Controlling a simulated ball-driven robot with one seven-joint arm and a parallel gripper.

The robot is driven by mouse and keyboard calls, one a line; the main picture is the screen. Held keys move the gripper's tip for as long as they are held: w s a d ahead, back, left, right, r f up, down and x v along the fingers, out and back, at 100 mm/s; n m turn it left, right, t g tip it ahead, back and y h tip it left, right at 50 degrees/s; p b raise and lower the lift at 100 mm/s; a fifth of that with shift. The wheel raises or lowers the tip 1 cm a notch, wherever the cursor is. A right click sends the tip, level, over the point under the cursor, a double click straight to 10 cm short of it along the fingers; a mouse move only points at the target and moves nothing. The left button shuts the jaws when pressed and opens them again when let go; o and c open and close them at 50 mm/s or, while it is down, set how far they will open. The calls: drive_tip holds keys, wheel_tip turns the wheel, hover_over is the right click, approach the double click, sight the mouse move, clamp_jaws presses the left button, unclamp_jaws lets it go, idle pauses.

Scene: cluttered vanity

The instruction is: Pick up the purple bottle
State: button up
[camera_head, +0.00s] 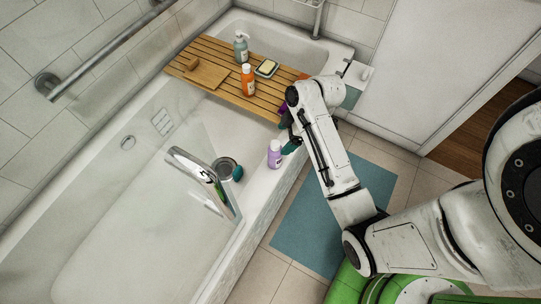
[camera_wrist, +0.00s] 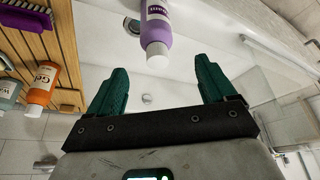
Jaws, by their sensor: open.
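The purple bottle (camera_head: 274,154) with a white cap stands upright on the rim of the bathtub in the head view. In the wrist view the purple bottle (camera_wrist: 157,30) appears at the top middle, ahead of the fingertips and between their lines. My gripper (camera_wrist: 160,80) has two green fingers spread wide apart with nothing between them. In the head view my gripper (camera_head: 289,146) is close to the bottle on its right side, partly hidden by my arm.
A slatted wooden board (camera_head: 215,72) spans the tub. On it are an orange bottle (camera_head: 248,82), a green pump bottle (camera_head: 241,48) and a soap dish (camera_head: 266,69). A tap (camera_head: 200,170) and a dark green round item (camera_head: 238,173) are left of the purple bottle. A purple brush (camera_wrist: 25,14) shows in the wrist view.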

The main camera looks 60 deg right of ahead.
sight(279, 144)
drive_tip(key=shift+x, duration=4)
drive_tip(key=shift+d, duration=0.2)
drive_tip(key=shift+c, duration=0.4)
clamp_jaws()
